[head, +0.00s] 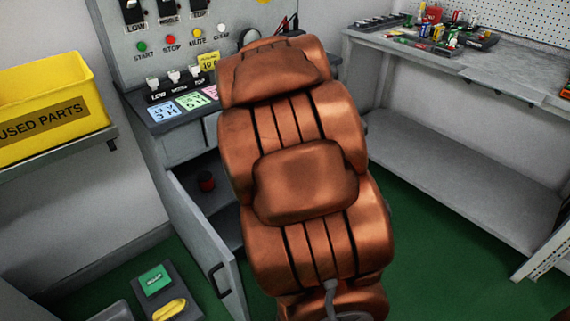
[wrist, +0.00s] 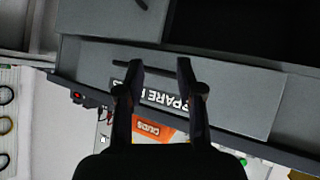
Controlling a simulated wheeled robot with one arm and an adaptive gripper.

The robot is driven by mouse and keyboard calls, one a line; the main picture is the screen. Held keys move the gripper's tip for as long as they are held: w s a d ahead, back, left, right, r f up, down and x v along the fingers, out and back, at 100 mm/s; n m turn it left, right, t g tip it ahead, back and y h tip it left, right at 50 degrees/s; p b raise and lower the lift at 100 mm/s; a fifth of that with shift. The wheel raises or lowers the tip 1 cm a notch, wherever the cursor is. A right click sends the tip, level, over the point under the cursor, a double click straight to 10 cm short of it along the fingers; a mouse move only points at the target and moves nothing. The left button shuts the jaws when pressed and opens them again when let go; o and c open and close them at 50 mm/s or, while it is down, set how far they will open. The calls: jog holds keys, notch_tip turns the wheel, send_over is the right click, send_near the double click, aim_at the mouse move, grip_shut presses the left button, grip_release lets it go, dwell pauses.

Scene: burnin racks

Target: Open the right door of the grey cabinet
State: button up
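The grey cabinet (head: 140,60) stands left of centre in the head view, below a panel of buttons and switches. My copper arm hides its right side and my gripper there. In the wrist view, which appears upside down, the right door (wrist: 95,20) is a grey panel at the upper left and looks closed. Its dark handle (wrist: 141,3) is cut by the top edge. My gripper (wrist: 160,65) is open and empty, with its fingertips over the labelled drawer front (wrist: 240,88) and its bar handle. Contact cannot be told.
The cabinet's left door (head: 195,235) stands open, with a dark red object (head: 206,181) inside. A yellow bin (head: 50,100) sits on a shelf at left. A grey workbench (head: 440,65) is at right. Green floor shows between.

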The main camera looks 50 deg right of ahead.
jog(key=d+f+t+y+b, duration=0.1)
jog(key=d+f+t+b, duration=0.35)
jog(key=f+b, duration=0.35)
jog(key=d+f+t+b, duration=0.4)
jog(key=d+f+b, duration=0.25)
jog(key=f, duration=0.25)
jog(key=shift+n, duration=0.3)
jog(key=shift+a+b+x, duration=0.15)
jog(key=shift+b+x, duration=0.35)
jog(key=shift+x, duration=0.8)
jog(key=shift+a+b+x, duration=0.15)
jog(key=shift+b+x, duration=0.3)
jog(key=shift+x, duration=0.8)
jog(key=shift+a+b+x, duration=0.2)
jog(key=shift+b+x, duration=0.3)
jog(key=shift+x, duration=0.8)
jog(key=shift+w, duration=0.15)
jog(key=shift+c, duration=0.2)
grip_shut()
jog(key=shift+y, duration=0.3)
